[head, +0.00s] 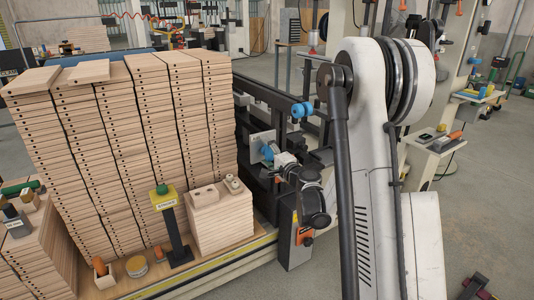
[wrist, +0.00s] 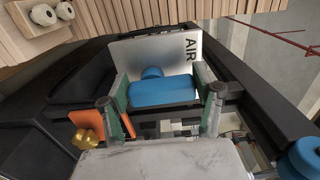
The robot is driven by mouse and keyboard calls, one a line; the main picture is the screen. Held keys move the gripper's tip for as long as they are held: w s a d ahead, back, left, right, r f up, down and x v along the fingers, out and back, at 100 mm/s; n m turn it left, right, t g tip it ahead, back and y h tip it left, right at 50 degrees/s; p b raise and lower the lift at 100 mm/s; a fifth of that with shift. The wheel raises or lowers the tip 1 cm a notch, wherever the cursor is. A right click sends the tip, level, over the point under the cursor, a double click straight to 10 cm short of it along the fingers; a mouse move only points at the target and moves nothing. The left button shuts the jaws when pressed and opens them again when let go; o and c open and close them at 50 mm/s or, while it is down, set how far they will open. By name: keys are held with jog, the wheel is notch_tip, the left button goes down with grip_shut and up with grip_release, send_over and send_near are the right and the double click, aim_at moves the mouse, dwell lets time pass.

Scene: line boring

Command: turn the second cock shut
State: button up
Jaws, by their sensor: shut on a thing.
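A blue cock handle (wrist: 160,91) stands in front of a pale plate marked AIR (wrist: 185,52) in the wrist view. It lies crosswise between the two green-padded fingers of my gripper (wrist: 162,98), which is shut on it. In the head view the same blue handle (head: 268,151) shows just left of my gripper (head: 274,155), partly hidden by it. Another blue cock (head: 301,110) is farther back along the dark rail and is free of my gripper; a blue part also shows at the lower right of the wrist view (wrist: 302,160).
Tall stacks of drilled wooden boards (head: 140,140) stand close on the left. A dark frame (head: 275,100) runs behind the cocks. In the wrist view an orange part with a brass knob (wrist: 88,130) is left of my fingers. Open floor (head: 480,220) lies right.

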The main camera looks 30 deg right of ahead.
jog(key=o, duration=1.2)
jog(key=s+d, duration=0.1)
jog(key=s, duration=1.1)
